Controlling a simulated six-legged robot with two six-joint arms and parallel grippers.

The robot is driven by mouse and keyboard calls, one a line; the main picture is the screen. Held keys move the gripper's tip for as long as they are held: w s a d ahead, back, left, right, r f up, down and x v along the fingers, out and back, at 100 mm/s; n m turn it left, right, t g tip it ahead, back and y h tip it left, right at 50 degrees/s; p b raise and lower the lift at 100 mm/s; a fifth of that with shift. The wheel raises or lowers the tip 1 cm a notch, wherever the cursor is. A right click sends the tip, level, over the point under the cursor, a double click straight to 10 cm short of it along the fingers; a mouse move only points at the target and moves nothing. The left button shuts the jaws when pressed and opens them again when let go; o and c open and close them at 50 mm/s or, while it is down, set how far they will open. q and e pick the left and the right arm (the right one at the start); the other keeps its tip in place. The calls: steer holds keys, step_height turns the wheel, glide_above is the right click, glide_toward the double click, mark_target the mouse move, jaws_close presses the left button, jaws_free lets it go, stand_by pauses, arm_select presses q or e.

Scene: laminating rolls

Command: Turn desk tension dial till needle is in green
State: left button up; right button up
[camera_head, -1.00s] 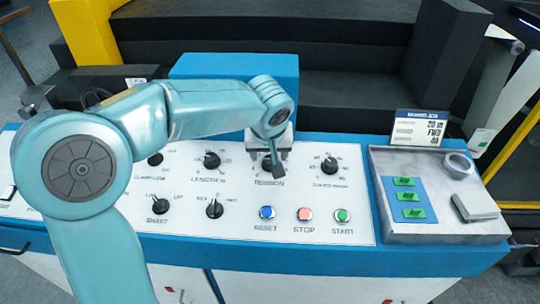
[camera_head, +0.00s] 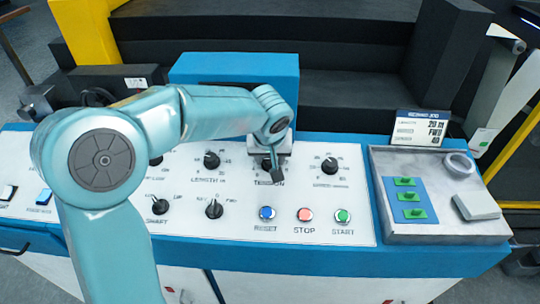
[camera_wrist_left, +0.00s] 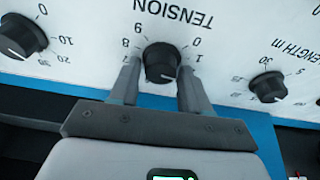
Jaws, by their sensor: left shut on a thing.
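The tension dial (camera_wrist_left: 161,62) is a round black knob on the white desk panel, with TENSION and numbers printed around it in the left wrist view. My left gripper (camera_wrist_left: 160,85) has its two grey fingers on either side of this knob, shut on it. In the head view my left gripper (camera_head: 275,165) is over the dial at the panel's upper middle and mostly hides it. No needle or gauge face can be made out. A dark, green-edged display (camera_wrist_left: 172,175) is cut off at the bottom of the wrist view. My right gripper is not in view.
The length knob (camera_head: 212,160) and speed knob (camera_head: 329,166) flank the dial. Reset (camera_head: 267,213), stop (camera_head: 305,214) and start (camera_head: 343,215) buttons lie below. A blue housing (camera_head: 235,68) stands behind. A grey tray (camera_head: 445,229) is at right.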

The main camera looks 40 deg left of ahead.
arm_select(q)
steer(key=m, duration=0.3)
steer(key=shift+h, duration=0.3)
steer(key=m, duration=0.3)
steer(key=shift+r+t+h+p, duration=0.1)
steer(key=shift+t+h+p, duration=0.2)
steer(key=m+h+p, duration=0.1)
steer(key=m+p, duration=0.1)
steer(key=m, duration=0.2)
steer(key=shift+d+m, duration=0.1)
steer(key=shift+m, duration=0.2)
steer(key=shift+m+h+p, duration=0.4)
steer(key=shift+m+p, duration=0.35)
steer(key=shift+m, duration=1.25)
steer(key=o, duration=0.8)
steer(key=shift+o, duration=0.2)
